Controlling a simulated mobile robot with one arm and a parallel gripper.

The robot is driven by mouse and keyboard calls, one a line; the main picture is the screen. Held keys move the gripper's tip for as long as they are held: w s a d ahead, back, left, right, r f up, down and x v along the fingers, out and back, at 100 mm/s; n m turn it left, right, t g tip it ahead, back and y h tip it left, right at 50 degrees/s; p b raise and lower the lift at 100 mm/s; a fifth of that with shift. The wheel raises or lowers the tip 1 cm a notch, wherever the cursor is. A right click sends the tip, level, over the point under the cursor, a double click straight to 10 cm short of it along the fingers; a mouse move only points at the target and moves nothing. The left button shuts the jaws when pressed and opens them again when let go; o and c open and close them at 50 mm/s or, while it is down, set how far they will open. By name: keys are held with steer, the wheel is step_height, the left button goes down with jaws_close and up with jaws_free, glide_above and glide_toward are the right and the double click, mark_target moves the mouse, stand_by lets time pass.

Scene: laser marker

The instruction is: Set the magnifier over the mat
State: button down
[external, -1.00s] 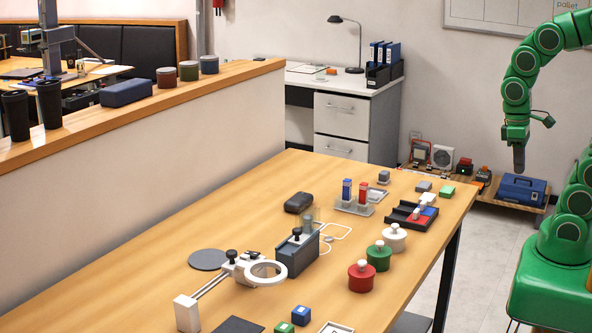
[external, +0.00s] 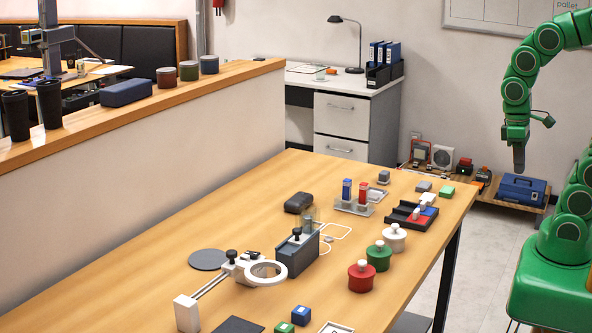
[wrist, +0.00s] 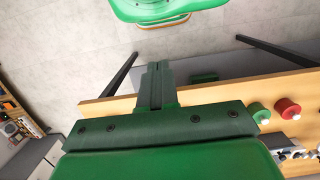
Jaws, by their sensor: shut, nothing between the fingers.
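The magnifier (external: 262,272) is a white ring on a jointed arm with black knobs, fixed to a white block at the near left of the table. Two flat mats show in the external view: a round grey mat (external: 208,260) behind the magnifier's arm, and a dark square mat (external: 238,326) at the near edge, partly cut off. The ring is over neither mat. My gripper (external: 519,158) hangs beyond the table's right edge, far from the magnifier. It is shut and empty. In the wrist view its fingers (wrist: 155,84) are together.
Red (external: 362,276), green (external: 379,256) and white (external: 394,237) knobbed pots line the table's right side. A grey box device (external: 297,255) stands right beside the ring. A black tray (external: 411,216) and small blocks lie farther back. The table's left-middle is clear.

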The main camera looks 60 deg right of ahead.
steer(key=shift+w, duration=0.1)
steer(key=w+a+r+t, duration=0.1)
steer(key=w+a, duration=0.4)
steer(key=w, duration=0.4)
steer(key=w+a+t+y, duration=0.15)
steer(key=w+a, duration=0.35)
steer(key=w, duration=0.5)
steer(key=w+a+r+t, duration=0.1)
steer(key=w+a+t, duration=0.1)
steer(key=w+a, duration=0.55)
steer(key=w+a+f+t+y, duration=0.1)
steer(key=w+a, duration=0.8)
steer(key=a, duration=0.4)
steer(key=w+a+f+t+y, duration=0.1)
steer(key=w+a+f+y, duration=0.1)
steer(key=w+a, duration=0.7)
steer(key=a, duration=0.4)
steer(key=shift+a+f+m, duration=0.2)
steer(key=shift+a+m, duration=0.05)
steer(key=shift+m, duration=0.15)
steer(key=shift+f, duration=0.1)
